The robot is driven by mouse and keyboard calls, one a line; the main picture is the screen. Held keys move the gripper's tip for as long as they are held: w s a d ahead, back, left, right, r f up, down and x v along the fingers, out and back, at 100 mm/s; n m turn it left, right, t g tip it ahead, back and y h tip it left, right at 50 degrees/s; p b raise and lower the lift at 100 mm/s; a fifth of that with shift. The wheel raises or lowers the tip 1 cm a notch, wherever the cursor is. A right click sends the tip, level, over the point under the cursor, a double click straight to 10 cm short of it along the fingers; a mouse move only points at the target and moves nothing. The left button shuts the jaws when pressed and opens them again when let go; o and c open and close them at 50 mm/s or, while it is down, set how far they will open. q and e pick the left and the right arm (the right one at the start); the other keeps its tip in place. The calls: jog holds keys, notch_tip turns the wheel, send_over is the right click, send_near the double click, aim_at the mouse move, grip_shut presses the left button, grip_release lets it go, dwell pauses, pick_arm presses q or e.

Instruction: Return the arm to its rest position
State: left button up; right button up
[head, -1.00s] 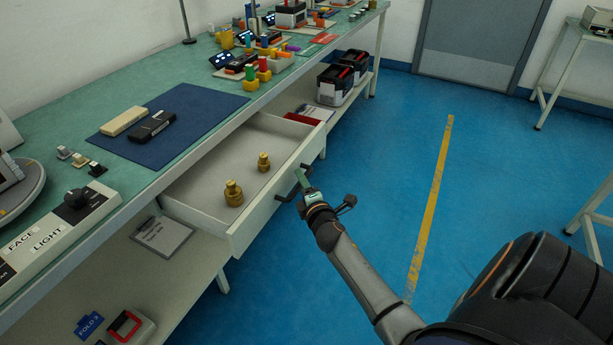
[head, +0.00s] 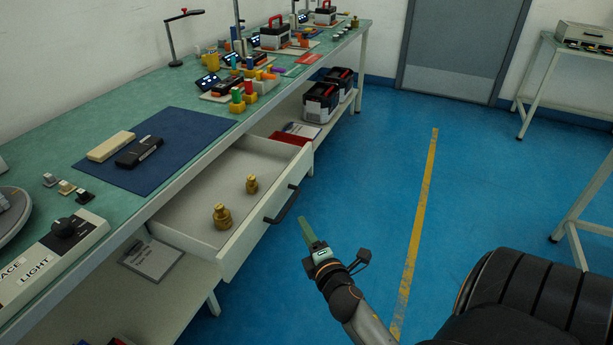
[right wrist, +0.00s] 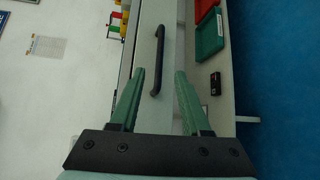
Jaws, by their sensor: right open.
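My right gripper (head: 308,232) is in the head view, to the right of the open drawer (head: 246,243) and apart from its dark handle (head: 282,204). In the right wrist view its two green fingers (right wrist: 160,92) are spread and empty, with the drawer handle (right wrist: 158,60) beyond them. My right arm comes in from the bottom of the head view. My left gripper is not in view.
The drawer sticks out from the green bench (head: 100,168) and holds two brass weights (head: 222,216). A blue mat (head: 190,125) on the bench carries a beige bar (head: 110,146) and a black one (head: 140,152).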

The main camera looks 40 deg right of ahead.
dwell(0.4)
jog(key=s+a+f+m+g+y, duration=0.2)
jog(key=s+a+f+m+y, duration=0.15)
jog(key=a, duration=0.45)
jog(key=s+a+f+m+g+y, duration=0.25)
jog(key=s+a+f+m, duration=0.2)
jog(key=a, duration=0.25)
jog(key=s+a+f+m+g+y, duration=0.1)
jog(key=s+a+f+m+y, duration=0.3)
jog(key=a, duration=0.4)
pick_arm(q)
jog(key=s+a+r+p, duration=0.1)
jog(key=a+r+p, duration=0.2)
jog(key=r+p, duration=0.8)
jog(key=p, duration=0.4)
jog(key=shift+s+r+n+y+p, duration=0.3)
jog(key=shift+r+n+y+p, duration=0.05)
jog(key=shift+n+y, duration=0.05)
pick_arm(e)
jog(key=s+d+r+m+h, duration=0.1)
jog(key=s+r, duration=0.2)
jog(key=r, duration=0.9)
jog(key=shift+d+r, duration=0.25)
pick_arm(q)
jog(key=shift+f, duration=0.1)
pick_arm(e)
jog(key=shift+s, duration=0.15)
